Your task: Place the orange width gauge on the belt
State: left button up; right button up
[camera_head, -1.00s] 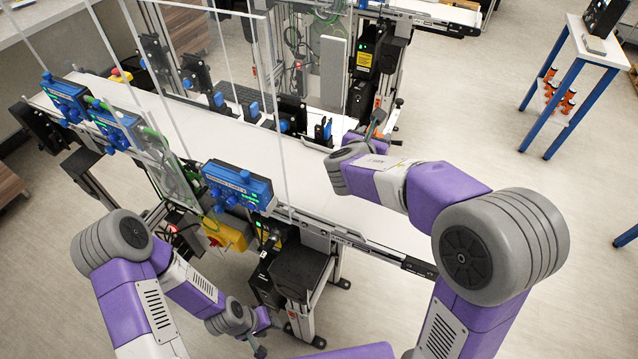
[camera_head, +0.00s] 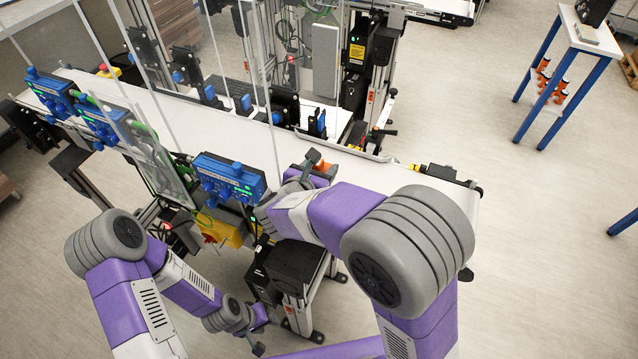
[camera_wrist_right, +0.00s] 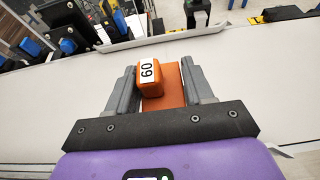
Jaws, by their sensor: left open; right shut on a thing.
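The orange width gauge (camera_wrist_right: 174,84), with a white label reading 60, is held between the two fingers of my right gripper (camera_wrist_right: 163,92) in the right wrist view. In the head view the gauge (camera_head: 326,168) shows as a small orange patch by my right gripper (camera_head: 312,165), over the near side of the white belt (camera_head: 370,175). The belt (camera_wrist_right: 60,95) lies behind and below the gauge in the wrist view. I cannot tell whether the gauge touches it. My left gripper (camera_head: 255,345) is low at the bottom, away from the belt, open and small in view.
Blue sensor boxes (camera_head: 228,175) and clear upright panels stand along the belt's near side, left of my right gripper. Black fixtures and a metal guide rail (camera_head: 345,150) line the far side. The belt's right end (camera_head: 450,195) is clear.

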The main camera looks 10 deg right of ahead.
notch_tip(320, 180, down, 4)
jog(key=shift+f+b, duration=0.1)
jog(key=shift+b, duration=0.55)
jog(key=shift+a+f, duration=0.2)
jog(key=shift+f, duration=0.2)
jog(key=shift+r, duration=0.1)
jog(key=shift+f, duration=0.25)
jog(key=o, duration=1.1)
jog(key=shift+r, duration=0.1)
jog(key=shift+c, duration=0.2)
jog(key=shift+r, duration=0.1)
